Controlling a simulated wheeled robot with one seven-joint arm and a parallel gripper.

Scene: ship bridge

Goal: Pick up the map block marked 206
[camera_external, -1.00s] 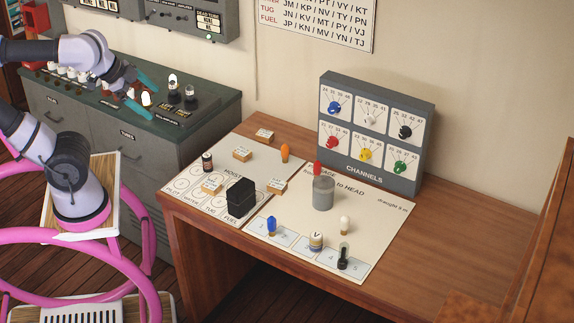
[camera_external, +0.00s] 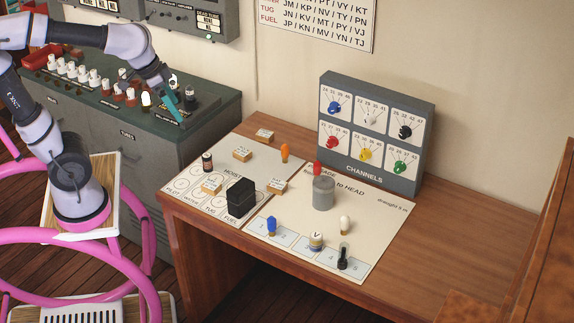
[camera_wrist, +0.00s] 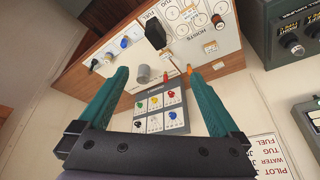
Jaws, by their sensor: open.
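Several small wooden blocks with white labelled tops sit on and around the left chart sheet on the desk: one at the back (camera_external: 264,135), one left of centre (camera_external: 242,154), one near the left circles (camera_external: 211,188) and one near the sheet's right edge (camera_external: 277,187). Their labels are too small to read, so I cannot tell which is 206. My gripper (camera_external: 174,108) is open and empty, left of the desk above the grey cabinet. In the wrist view its teal fingers (camera_wrist: 158,72) are spread wide, with the desk beyond and one block (camera_wrist: 210,47) visible.
The channels panel (camera_external: 374,134) rises at the back. Knobs and switches cover the cabinet top (camera_external: 215,118). The desk's right side is clear.

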